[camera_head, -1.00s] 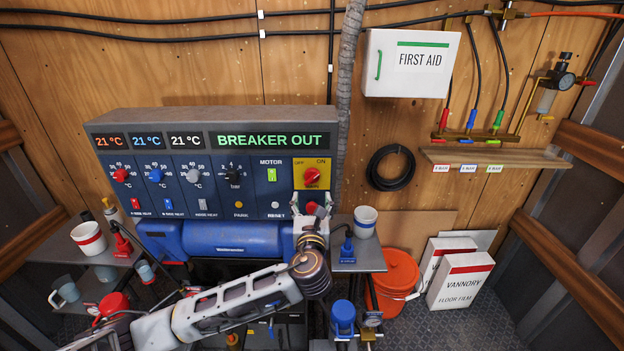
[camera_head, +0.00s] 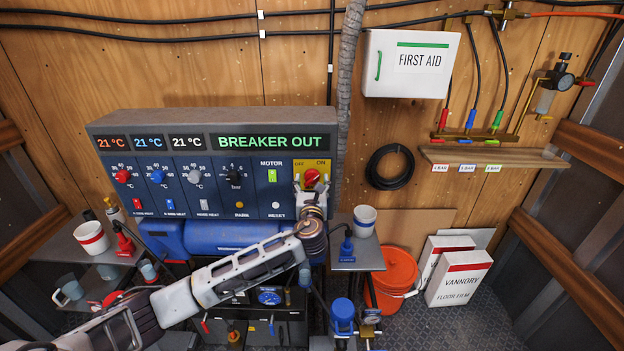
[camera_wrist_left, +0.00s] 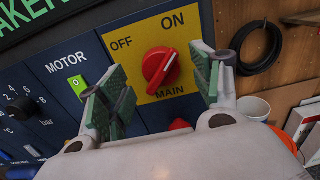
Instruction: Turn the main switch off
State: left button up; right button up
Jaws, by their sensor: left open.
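The red main switch knob (camera_head: 311,177) sits on a yellow plate marked OFF and ON, at the right end of the control panel (camera_head: 215,185). In the left wrist view the knob (camera_wrist_left: 160,66) shows clearly, its white mark slanting up and right, toward ON. My left gripper (camera_head: 311,188) is in front of the plate, just below the knob in the head view. In the left wrist view my left gripper (camera_wrist_left: 163,92) is open, with green-padded fingers apart on either side of the knob. No finger visibly touches it. My right gripper is not in view.
A green MOTOR switch (camera_wrist_left: 78,86) is left of the plate. A red button (camera_wrist_left: 179,124) lies just below it, partly hidden. A blue cylinder (camera_head: 230,237) lies under the panel. A white cup (camera_head: 364,221) stands on a shelf to the right.

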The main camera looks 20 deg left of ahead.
aim_at(312, 178)
pick_arm(q)
jog(key=shift+x, duration=1.35)
jog(key=shift+c, duration=0.4)
jog(key=c, duration=0.9)
